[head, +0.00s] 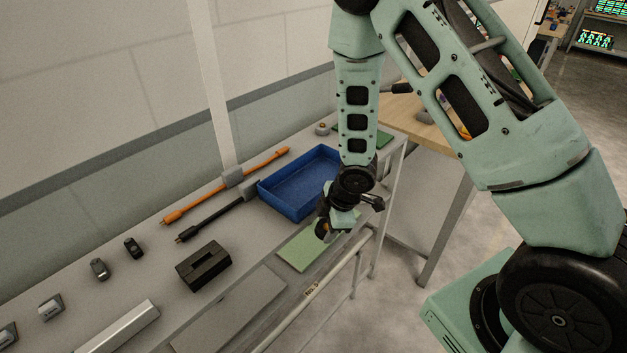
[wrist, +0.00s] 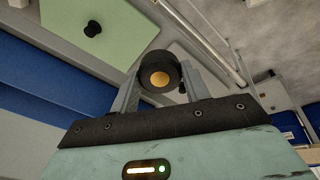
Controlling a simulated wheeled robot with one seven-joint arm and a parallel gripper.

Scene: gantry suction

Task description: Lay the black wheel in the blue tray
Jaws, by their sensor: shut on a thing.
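The black wheel (wrist: 147,70) with its orange-yellow hub sits between the two fingers of my gripper (wrist: 160,82) in the wrist view. The fingers are shut on it. In the head view my gripper (head: 325,228) is low over the table's front side, just in front of the tray and over the green mat; the wheel is small and partly hidden there. The blue tray (head: 285,207) is open and looks empty where I can see inside; my arm covers its right end. The tray also shows at the left of the wrist view (wrist: 35,68).
A pale green mat (head: 297,252) lies in front of the tray; a small black knob-like piece (wrist: 92,29) shows on a pale green surface in the wrist view. Orange (head: 195,206) and black (head: 215,219) rods lie behind and left. A black box (head: 204,265) stands left.

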